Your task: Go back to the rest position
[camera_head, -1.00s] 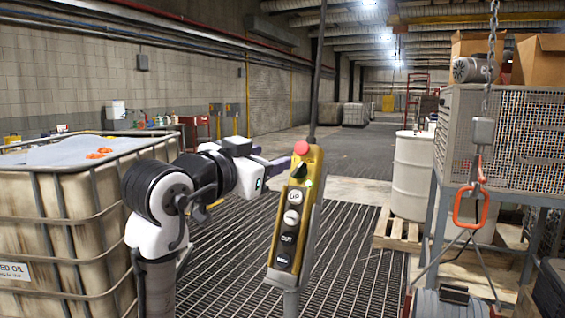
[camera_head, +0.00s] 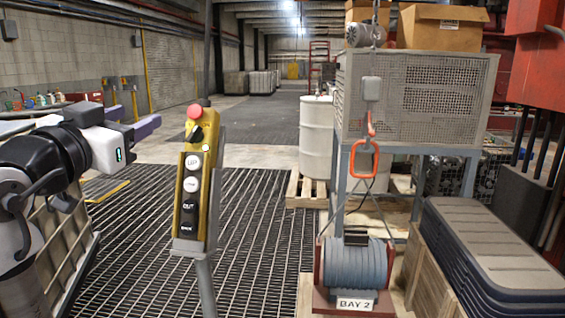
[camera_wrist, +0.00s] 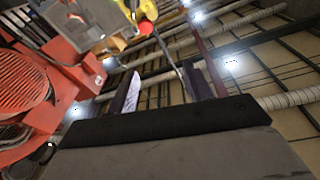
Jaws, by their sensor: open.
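My gripper (camera_head: 138,122) is at the left in the head view, raised above the grated floor and left of the yellow pendant control. Its dark and purple fingers are apart with nothing between them. In the wrist view my gripper (camera_wrist: 172,88) points up toward the ceiling, with open space between the fingers. The yellow pendant (camera_head: 205,137), with a red top button and several labelled buttons, stands upright in front of me. It does not touch the gripper. Part of the pendant, with its red button (camera_wrist: 146,27), also seems to show at the top of the wrist view.
A motor labelled BAY 2 (camera_head: 358,268) hangs by slings from an orange hook (camera_head: 363,160) at centre right. Stacked grey lids (camera_head: 490,240) and red machinery (camera_head: 530,60) stand at right. A white drum (camera_head: 317,135) is behind.

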